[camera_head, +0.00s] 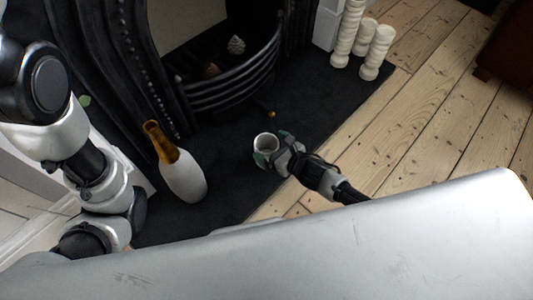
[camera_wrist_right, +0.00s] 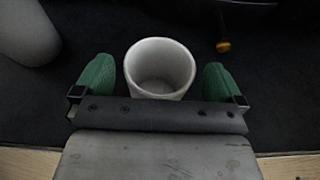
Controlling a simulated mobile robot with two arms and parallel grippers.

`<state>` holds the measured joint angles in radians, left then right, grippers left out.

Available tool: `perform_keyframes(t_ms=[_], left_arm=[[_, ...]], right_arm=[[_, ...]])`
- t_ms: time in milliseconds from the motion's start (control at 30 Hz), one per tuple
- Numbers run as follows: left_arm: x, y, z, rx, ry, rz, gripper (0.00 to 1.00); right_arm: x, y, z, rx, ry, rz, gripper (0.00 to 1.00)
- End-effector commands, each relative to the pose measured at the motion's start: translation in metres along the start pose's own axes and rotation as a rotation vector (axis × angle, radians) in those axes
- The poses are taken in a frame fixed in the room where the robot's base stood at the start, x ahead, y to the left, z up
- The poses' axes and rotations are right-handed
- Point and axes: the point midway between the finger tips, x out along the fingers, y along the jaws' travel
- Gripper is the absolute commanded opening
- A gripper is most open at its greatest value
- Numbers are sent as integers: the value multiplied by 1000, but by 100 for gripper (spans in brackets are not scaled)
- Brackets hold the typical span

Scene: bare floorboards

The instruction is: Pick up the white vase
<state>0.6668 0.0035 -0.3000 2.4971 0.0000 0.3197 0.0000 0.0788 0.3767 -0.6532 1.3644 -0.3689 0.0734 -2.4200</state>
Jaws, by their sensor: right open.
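The white vase (camera_head: 265,142), a small open cup-shaped vessel, stands upright on the dark hearth slab in front of the fireplace. In the right wrist view, the white vase (camera_wrist_right: 160,67) shows its round open mouth and looks empty inside. My right gripper (camera_head: 272,148) is open around it. Its green fingertips lie one on each side of the vase, with a visible gap on both sides in the right wrist view (camera_wrist_right: 159,76). My left arm comes in at the left, but its gripper does not show.
A taller white bottle-shaped vessel with an amber neck (camera_head: 182,176) stands to the left on the slab (camera_head: 235,190). A curved black fireplace grate (camera_head: 235,90) is behind. Several cream pillars (camera_head: 376,52) stand at the back right. A small yellow knob (camera_head: 271,114) is behind the vase.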

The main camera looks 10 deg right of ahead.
Motion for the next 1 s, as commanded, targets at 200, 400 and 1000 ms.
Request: perform_keyframes(t_ms=[200,400,1000], left_arm=[[-8,4,-8,2,17,6,100],[-6,3,-8,2,18,7,100],[-6,4,-8,2,19,7,100]], right_arm=[[23,0,-2,0,-1,0,100],[24,0,0,1,1,0,100],[24,0,1,1,-1,0,47]])
